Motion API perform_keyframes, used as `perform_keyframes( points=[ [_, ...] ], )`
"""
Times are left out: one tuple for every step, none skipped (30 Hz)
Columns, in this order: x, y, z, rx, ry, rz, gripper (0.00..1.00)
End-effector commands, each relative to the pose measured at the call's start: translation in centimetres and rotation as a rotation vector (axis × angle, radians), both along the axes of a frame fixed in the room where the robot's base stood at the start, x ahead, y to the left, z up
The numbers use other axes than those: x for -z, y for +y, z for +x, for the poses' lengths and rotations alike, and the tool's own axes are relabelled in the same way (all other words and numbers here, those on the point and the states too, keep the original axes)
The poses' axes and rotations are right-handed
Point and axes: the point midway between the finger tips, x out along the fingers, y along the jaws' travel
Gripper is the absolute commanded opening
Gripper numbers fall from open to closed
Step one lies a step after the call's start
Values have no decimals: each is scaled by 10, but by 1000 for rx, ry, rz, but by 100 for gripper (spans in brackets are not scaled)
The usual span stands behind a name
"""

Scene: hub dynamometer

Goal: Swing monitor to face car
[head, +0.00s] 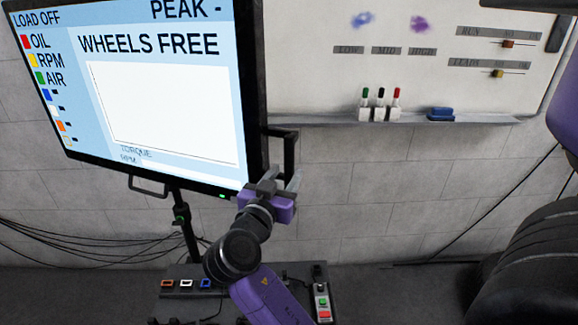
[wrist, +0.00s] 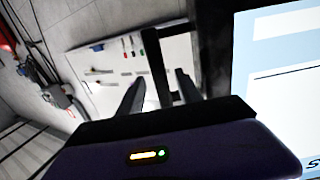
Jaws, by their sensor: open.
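The monitor (head: 160,100) is a large black-framed screen on a stand at the left in the head view, reading "WHEELS FREE". Its screen also shows at the right edge of the wrist view (wrist: 285,85). A black side handle (head: 289,152) sticks out from its right edge. My gripper (head: 283,181) is open at the lower end of that handle. In the wrist view the handle (wrist: 160,75) stands between my two spread fingers (wrist: 158,92); I cannot tell whether they touch it. A black, rounded, ribbed shape at the right edge of the head view may be part of the car.
A whiteboard (head: 400,60) with a ledge holding markers (head: 380,105) and a blue eraser (head: 440,114) hangs on the block wall. Below are a button box (head: 322,302) and a base with coloured connectors (head: 187,284). Cables (head: 80,240) run along the left wall. The floor between monitor and right-hand shape looks mostly clear.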

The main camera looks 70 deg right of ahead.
Motion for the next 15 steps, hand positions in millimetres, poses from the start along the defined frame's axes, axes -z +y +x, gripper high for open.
perform_keyframes(
  points=[
    [-2,-8,-1,4,0,-1,42],
    [-2,-12,-1,4,1,0,42],
    [-2,-17,-1,3,1,1,42],
    [-2,-20,0,2,2,0,42],
    [-2,-23,-1,2,2,-1,42],
    [-1,-26,-1,2,1,-1,42],
    [-1,-28,0,1,1,0,42],
    [-1,-30,0,1,1,0,42],
    [-1,-31,0,0,1,0,42],
    [0,-32,0,-1,1,0,42],
    [0,-32,0,-1,1,0,42],
    [0,-33,0,-2,1,0,42],
    [0,-33,0,-2,1,0,42],
    [0,-33,0,-2,1,0,42],
    [0,-33,0,-2,1,0,42]
  ],
)
